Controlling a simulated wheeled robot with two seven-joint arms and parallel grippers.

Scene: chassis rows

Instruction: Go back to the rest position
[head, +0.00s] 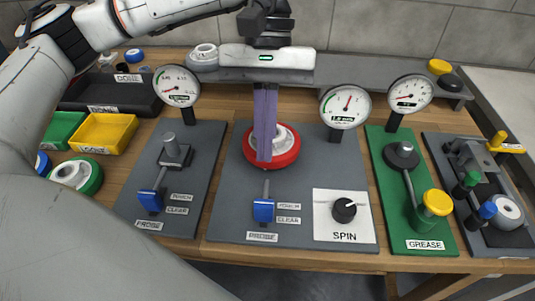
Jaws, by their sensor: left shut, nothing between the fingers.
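My left arm comes in from the left and reaches across the back of the bench. My left gripper (265,155) points down over the middle grey panel, its two purple fingers together with nothing between them. The fingertips are in front of a red round part with a white centre (287,150) and hide part of it. I cannot tell whether they touch it. My right gripper is not in view.
Dial gauges stand on the left (176,86), middle (345,106) and right (410,93). A blue-handled lever (263,210) and a SPIN knob (344,210) are near the front. A green GREASE panel (432,243) is to the right. Yellow (104,133) and green bins (62,129) are left.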

